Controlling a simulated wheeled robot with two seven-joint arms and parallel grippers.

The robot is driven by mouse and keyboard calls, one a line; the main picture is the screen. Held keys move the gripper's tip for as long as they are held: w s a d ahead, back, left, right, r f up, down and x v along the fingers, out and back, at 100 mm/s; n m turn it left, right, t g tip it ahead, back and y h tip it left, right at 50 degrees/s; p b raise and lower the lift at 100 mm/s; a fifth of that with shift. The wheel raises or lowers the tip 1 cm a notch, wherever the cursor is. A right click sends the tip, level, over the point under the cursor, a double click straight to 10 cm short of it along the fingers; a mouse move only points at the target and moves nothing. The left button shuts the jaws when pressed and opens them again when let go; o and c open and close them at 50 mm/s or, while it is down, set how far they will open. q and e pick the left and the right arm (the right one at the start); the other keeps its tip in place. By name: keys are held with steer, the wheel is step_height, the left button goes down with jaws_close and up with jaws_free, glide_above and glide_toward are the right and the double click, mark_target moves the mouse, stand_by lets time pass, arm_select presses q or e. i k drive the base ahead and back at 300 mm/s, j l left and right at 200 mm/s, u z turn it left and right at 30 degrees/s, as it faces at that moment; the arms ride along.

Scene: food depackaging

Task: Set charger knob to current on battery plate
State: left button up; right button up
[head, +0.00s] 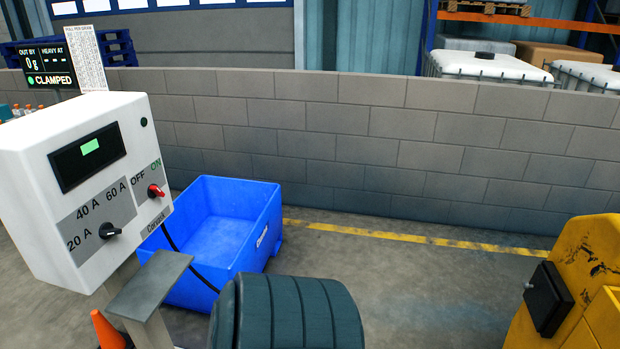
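The white charger box (80,190) stands at the left with its front panel facing me. Its black current knob (110,231) sits low on a grey label marked 20 A, 40 A and 60 A. The knob looks turned towards the right, but its exact setting is too small to tell. A red switch (155,191) sits beside it under the words OFF and ON; its position is not clear. The dark display (87,156) shows a small green patch. I see no readable battery plate. Neither of my grippers is in view.
A blue bin (225,225) stands behind the charger, with a black cable beside it. A dark ribbed rounded object (287,315) fills the bottom middle. A yellow machine (590,255) with a black box (548,298) stands right. A grey block wall (370,130) closes the back.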

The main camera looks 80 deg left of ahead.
mark_target(107, 230)
steer(key=u, duration=1.05)
steer(key=i+u, duration=0.1)
steer(key=u, duration=0.7)
steer(key=i+l+u, duration=0.1)
steer(key=u, duration=0.3)
steer(key=i+l+u, duration=0.1)
steer(key=u, duration=0.3)
steer(key=i+l+u, duration=0.15)
steer(key=l+u, duration=0.25)
steer(key=i+l+u, duration=0.15)
steer(key=l+u, duration=0.15)
steer(key=u, duration=0.15)
steer(key=i+l+u, duration=0.1)
steer(key=l, duration=0.95)
steer(key=i+u, duration=0.05)
steer(key=i, duration=0.05)
